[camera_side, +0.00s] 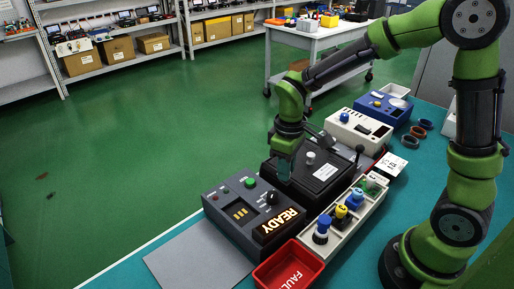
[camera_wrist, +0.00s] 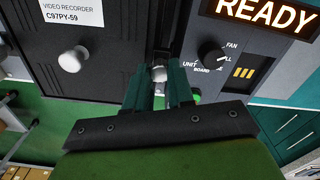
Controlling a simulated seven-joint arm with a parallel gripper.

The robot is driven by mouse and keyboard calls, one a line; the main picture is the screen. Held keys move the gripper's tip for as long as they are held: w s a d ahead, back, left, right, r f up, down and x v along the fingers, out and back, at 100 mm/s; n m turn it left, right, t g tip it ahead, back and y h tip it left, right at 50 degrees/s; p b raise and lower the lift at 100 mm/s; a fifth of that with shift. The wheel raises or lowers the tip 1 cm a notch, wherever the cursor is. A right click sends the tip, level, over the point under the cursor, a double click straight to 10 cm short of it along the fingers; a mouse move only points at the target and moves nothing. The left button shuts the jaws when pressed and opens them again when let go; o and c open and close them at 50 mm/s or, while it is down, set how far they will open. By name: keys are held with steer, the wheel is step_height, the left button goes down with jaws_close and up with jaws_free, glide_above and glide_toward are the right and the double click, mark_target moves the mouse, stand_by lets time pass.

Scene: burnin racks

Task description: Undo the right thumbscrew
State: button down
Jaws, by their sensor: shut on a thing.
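The black video recorder unit (camera_side: 306,182) sits beside the grey console with the lit READY sign (camera_side: 279,226). My gripper (camera_side: 284,174) points down at the recorder's edge nearest this console. In the wrist view, the teal fingers of my gripper (camera_wrist: 160,86) are shut on a pale thumbscrew (camera_wrist: 159,73), mostly hidden between them. It sits in the strip between recorder and console. A pale round knob (camera_wrist: 73,60) stands on the recorder face, apart from the fingers; it also shows in the side view (camera_side: 311,157). How far the thumbscrew is turned cannot be seen.
A black knob (camera_wrist: 212,53) stands close to the right of my fingers. A white tray (camera_side: 338,235) with coloured plugs and a red FAULT bin (camera_side: 288,268) lie in front. A black lever (camera_side: 359,152) stands behind the recorder. A bare grey plate (camera_side: 198,257) lies left.

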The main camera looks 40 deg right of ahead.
steer(key=shift+r+n, duration=0.1)
steer(key=shift+n, duration=0.4)
steer(key=c, duration=1)
jaws_free()
step_height(320, 180, up, 17)
steer(key=shift+f, duration=0.1)
